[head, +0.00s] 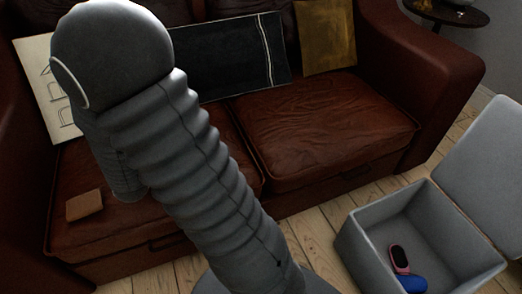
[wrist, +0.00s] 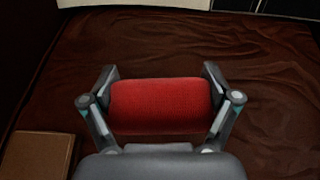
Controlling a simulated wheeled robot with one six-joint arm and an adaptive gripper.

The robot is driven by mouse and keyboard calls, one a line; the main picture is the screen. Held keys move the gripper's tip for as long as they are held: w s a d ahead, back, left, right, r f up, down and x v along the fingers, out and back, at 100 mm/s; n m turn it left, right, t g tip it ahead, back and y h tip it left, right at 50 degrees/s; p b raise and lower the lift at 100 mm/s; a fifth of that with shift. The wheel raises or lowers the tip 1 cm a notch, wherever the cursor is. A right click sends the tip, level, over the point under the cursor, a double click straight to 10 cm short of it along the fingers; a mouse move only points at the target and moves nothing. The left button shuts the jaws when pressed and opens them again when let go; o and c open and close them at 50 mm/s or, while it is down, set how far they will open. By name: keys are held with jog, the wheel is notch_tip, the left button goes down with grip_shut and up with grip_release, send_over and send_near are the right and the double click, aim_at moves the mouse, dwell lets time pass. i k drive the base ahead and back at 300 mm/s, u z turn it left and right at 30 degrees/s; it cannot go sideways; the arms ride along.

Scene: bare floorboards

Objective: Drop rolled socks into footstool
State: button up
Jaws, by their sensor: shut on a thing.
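Red rolled socks (wrist: 160,104) lie crosswise between the two fingers of my gripper (wrist: 160,88) in the wrist view, a finger at each end. My gripper is shut on them, over the brown leather sofa seat. I cannot tell whether the socks touch the seat. In the head view my arm hides the gripper and the socks. The footstool (head: 367,247) is a grey open box on the floor at the lower right, its lid (head: 485,165) tipped back. Inside it lie a pink-and-dark item (head: 399,258) and a blue item (head: 412,284).
The brown leather sofa (head: 325,125) fills the middle, with several cushions along its back. A small brown box-like item (head: 84,205) lies on the left seat, also in the wrist view (wrist: 38,155). A dark round table (head: 447,13) stands at the upper right.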

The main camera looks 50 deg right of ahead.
aim_at(428, 272)
jog(key=z, duration=2.05)
jog(key=k, duration=0.7)
jog(key=z, duration=0.15)
